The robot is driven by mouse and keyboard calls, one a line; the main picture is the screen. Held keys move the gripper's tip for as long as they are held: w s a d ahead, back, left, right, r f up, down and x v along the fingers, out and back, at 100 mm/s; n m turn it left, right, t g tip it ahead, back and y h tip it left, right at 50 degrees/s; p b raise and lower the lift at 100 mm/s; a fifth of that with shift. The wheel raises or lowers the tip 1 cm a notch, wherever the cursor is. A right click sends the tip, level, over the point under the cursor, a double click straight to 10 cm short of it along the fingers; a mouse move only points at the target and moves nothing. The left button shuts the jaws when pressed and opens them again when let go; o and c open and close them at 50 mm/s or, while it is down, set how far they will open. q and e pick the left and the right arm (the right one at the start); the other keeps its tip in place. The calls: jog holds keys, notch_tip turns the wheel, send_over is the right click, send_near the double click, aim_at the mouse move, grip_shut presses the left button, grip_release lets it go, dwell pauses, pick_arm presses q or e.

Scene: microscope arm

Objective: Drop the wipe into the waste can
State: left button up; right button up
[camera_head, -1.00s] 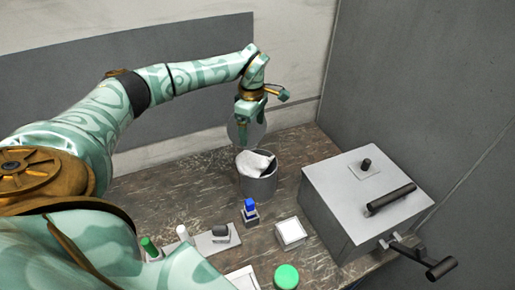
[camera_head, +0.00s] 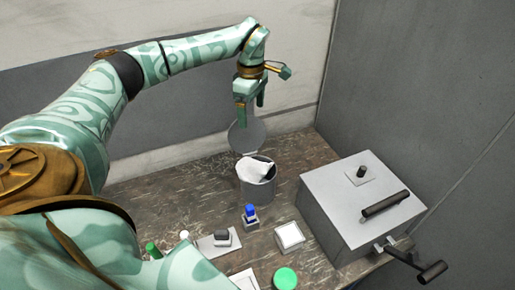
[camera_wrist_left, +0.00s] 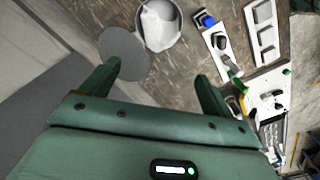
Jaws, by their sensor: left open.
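The waste can (camera_head: 257,190) is a grey cylinder on the table with its round lid (camera_head: 247,136) raised at the back. The white wipe (camera_head: 258,169) lies crumpled inside the can's mouth. In the left wrist view the wipe (camera_wrist_left: 158,24) also shows inside the can, with the lid (camera_wrist_left: 124,54) beside it. My left gripper (camera_head: 251,103) is open and empty, above and behind the can, near the raised lid and apart from the wipe. In the left wrist view its two fingers are spread with nothing between them. My right gripper is not in view.
A large grey box (camera_head: 362,205) with black handles stands to the right. In front of the can are a blue-capped item (camera_head: 250,215), a small white square dish (camera_head: 289,236) and a green round cap (camera_head: 286,278). A grey wall closes off the right side.

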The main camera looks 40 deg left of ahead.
pick_arm(q)
notch_tip(320, 180, up, 10)
jog(key=shift+r, duration=0.2)
jog(key=shift+f, duration=0.1)
dwell(0.3)
